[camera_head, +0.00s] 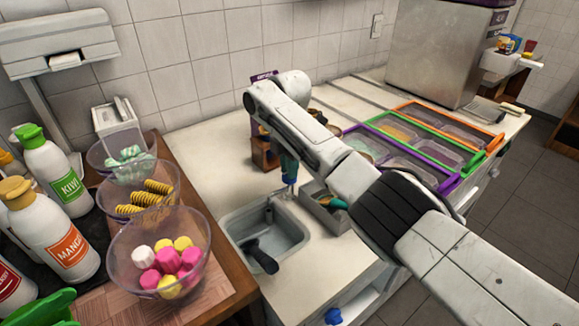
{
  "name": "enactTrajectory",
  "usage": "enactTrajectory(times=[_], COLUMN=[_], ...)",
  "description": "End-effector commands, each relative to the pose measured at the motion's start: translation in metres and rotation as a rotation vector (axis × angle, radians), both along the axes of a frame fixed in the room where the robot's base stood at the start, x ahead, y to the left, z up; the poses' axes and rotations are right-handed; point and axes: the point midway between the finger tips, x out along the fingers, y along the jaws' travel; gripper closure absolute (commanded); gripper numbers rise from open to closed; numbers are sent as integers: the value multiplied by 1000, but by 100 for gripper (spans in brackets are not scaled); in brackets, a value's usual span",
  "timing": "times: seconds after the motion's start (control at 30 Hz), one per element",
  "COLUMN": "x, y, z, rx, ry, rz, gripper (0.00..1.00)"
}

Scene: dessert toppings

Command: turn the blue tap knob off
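A rounded blue knob-like piece (333,316) shows at the bottom edge, low on the counter front below the sink. A small grey sink (272,248) is set into the counter, with a dark-handled scoop (260,256) lying in it. A narrow blue and teal part (289,168) stands upright behind the sink, just beneath my arm. I cannot tell whether it is on the tap or on my gripper. My arm reaches from the lower right over the counter, above the sink's back. It hides most of that area, and my gripper's fingers cannot be made out clearly.
A bowl of pink, white and yellow sweets (160,252), other topping bowls and a kiwi bottle (54,170) crowd the left. A grey bin (325,207) sits beside the sink. Coloured-rimmed trays (408,185) line the right counter. Bare floor (515,190) shows at right.

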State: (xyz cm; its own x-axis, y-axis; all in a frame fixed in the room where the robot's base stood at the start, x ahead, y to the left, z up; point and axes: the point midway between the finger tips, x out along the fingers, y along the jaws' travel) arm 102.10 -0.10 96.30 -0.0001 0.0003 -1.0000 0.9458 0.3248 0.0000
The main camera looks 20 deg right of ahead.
Motion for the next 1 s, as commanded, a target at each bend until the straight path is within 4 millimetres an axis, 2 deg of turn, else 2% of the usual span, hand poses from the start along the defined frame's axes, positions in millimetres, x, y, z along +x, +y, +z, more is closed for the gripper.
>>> enactTrajectory(times=[0.03, 0.23, 0.57, 0.67, 1.0], x=[1, 0, 0, 1, 1], y=[0, 0, 0, 0, 0], z=[1, 1, 5, 17, 80], rx=[0, 0, -1, 0, 0], ry=[-3, -1, -1, -3, -3], rz=[1, 0, -1, 0, 0], gripper=[81, 61, 61, 61, 61])
